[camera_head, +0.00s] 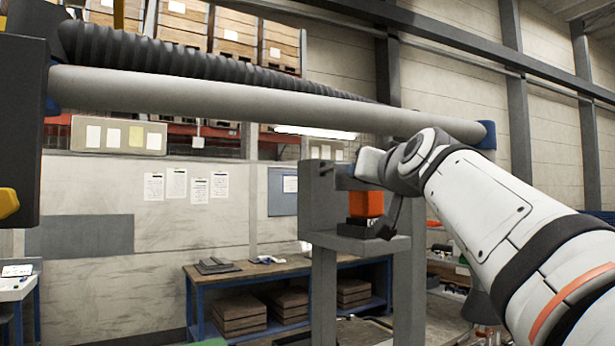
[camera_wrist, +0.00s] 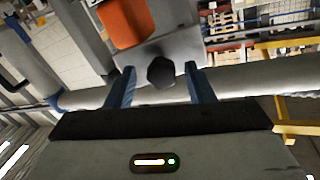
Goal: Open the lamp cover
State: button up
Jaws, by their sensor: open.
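A dark faceted knob (camera_wrist: 160,72) stands out from a grey housing (camera_wrist: 180,42) in the wrist view. My gripper (camera_wrist: 161,68) is open, with one blue finger on each side of the knob. There seems to be a gap on both sides, and the fingers hold nothing. An orange block (camera_wrist: 126,22) sits on the housing beyond the knob. In the head view the orange block (camera_head: 366,204) shows on a grey frame (camera_head: 324,230), below the end of my arm. My fingers and the knob are mostly hidden there. I cannot tell which part is the lamp cover.
A long grey tube (camera_head: 250,100) and a black ribbed hose (camera_head: 200,60) cross above the frame. A wooden workbench (camera_head: 250,272) with stacked boards stands behind. Shelves (camera_head: 445,265) stand at the right. A dark post (camera_head: 25,130) stands at the left edge.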

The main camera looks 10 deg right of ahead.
jog(key=s+b, duration=0.3)
jog(key=s, duration=0.4)
jog(key=shift+s, duration=0.4)
